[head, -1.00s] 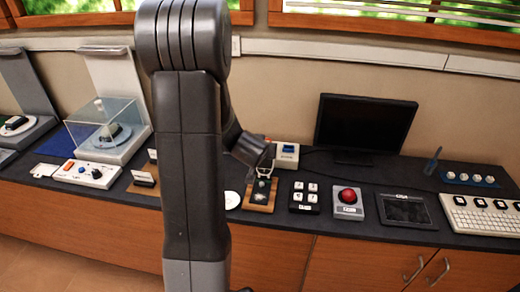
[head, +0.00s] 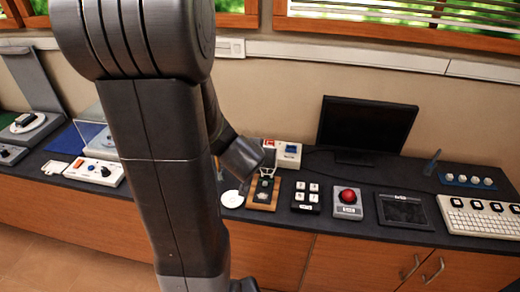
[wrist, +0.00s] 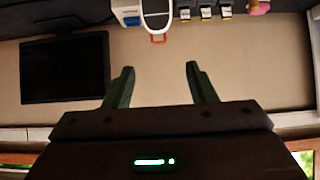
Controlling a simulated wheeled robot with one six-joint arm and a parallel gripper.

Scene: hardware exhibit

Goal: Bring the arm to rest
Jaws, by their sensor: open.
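My arm (head: 165,150) rises dark grey through the left-centre of the head view and bends down behind its large upper joint. My gripper (head: 268,160) is small and partly hidden there, seeming to lie in front of the white box with a blue top. In the wrist view my gripper (wrist: 157,72) has its two dark green fingers spread apart. Nothing is between them but the beige wall behind.
The dark counter (head: 345,226) carries a monitor (head: 367,127), a red button box (head: 347,202), a switch box (head: 306,196), a wooden-based piece (head: 263,193) and a white keyboard (head: 483,218). A white-and-blue device (wrist: 143,14) stands beyond the fingers in the wrist view.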

